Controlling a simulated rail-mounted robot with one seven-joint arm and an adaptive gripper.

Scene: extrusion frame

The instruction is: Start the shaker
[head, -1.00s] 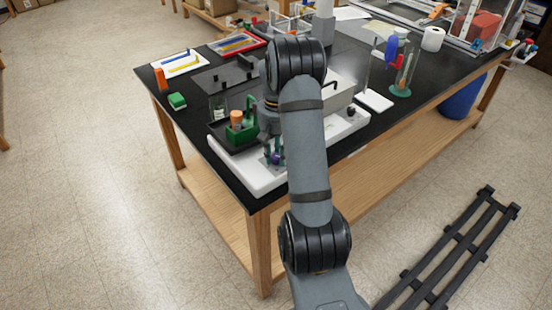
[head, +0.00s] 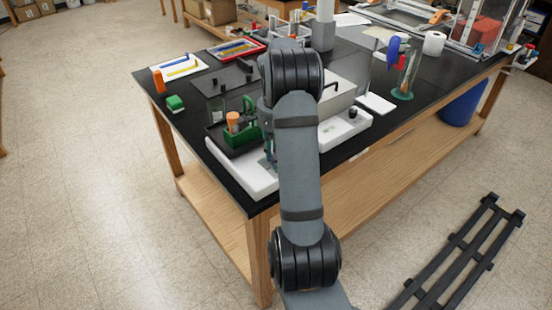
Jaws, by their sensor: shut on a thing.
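The shaker (head: 239,173) is a low white unit at the near left corner of the black table, with a dark platform (head: 222,139) on top. A green rack (head: 243,125) and an orange-capped vial (head: 233,121) stand on the platform. My gripper (head: 269,157) points down at the shaker's front right part, mostly hidden behind my arm. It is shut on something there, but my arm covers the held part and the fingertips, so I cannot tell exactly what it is.
A white unit with a grey lidded box (head: 330,97) and black knob stands right of my arm. A clear container (head: 216,109) stands behind the shaker. A stand with glassware (head: 407,75) is at right.

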